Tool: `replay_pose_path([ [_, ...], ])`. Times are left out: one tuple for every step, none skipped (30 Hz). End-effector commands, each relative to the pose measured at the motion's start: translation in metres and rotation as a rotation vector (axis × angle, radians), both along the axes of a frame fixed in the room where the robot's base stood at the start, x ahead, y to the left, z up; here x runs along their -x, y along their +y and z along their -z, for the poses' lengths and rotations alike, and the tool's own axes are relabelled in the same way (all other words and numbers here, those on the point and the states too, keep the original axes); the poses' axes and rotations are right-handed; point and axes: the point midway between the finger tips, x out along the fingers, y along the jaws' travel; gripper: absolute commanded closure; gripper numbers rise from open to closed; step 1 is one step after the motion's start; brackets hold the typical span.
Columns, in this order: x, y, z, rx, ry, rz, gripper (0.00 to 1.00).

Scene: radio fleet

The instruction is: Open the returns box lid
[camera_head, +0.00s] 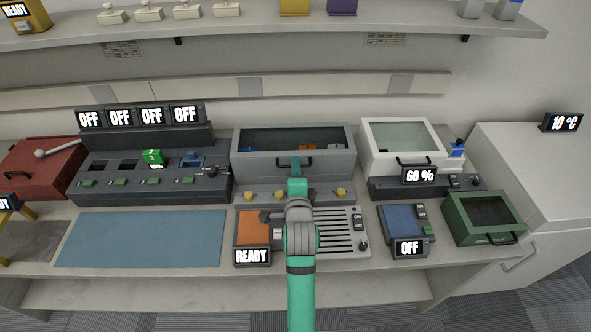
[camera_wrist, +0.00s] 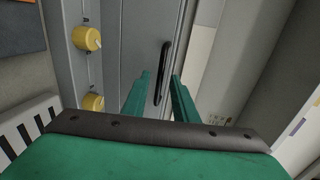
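No label in view marks the returns box. A grey box (camera_head: 342,164) with a dark window in its front and a black bar handle (camera_head: 308,161) stands at the middle of the counter, and its front panel looks closed. My gripper (camera_head: 295,168) is in front of this handle. In the wrist view, my green fingers (camera_wrist: 160,88) are apart and the black handle (camera_wrist: 164,62) shows between them, with nothing gripped. Whether they touch it cannot be told. A red lidded box (camera_head: 42,168) is at the far left, and a green box (camera_head: 484,217) with a dark window is at the right.
Yellow knobs (camera_head: 341,194) line the grey box's lower front. A white glass-topped box (camera_head: 405,133) stands right of it. A panel marked READY (camera_head: 252,256) and a slotted grill lie below my gripper. A blue mat (camera_head: 142,239) lies clear at left.

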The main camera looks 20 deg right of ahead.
Motion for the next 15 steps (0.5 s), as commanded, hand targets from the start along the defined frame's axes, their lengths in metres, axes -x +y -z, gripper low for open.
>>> replay_pose_path([
  [0.0001,0.0000,0.0000,0.000,0.000,0.000,0.74],
  [0.0002,0.0001,0.0001,0.000,0.000,0.000,0.74],
  [0.0002,0.0001,0.0001,0.000,0.000,0.000,0.76],
  [0.0003,0.0001,0.0000,0.000,0.000,0.000,0.83],
  [0.0003,0.0002,0.0000,0.000,0.000,0.000,0.91],
  [0.0003,0.0002,0.0000,0.000,0.000,0.000,1.00],
  [0.0003,0.0002,0.0000,0.000,0.000,0.000,1.00],
  [0.0004,0.0002,0.0000,0.000,0.000,0.000,1.00],
  [0.0004,0.0002,0.0000,0.000,0.000,0.000,1.00],
  [0.0004,0.0002,0.0000,0.000,0.000,0.000,1.00],
  [0.0004,0.0002,0.0000,0.000,0.000,0.000,1.00],
  [0.0004,0.0002,0.0000,0.000,0.000,0.000,1.00],
  [0.0004,0.0002,-0.0001,0.000,0.000,0.000,1.00],
  [0.0004,0.0002,-0.0001,0.000,0.000,0.000,1.00],
  [0.0004,0.0002,-0.0001,0.000,0.000,0.000,1.00],
])
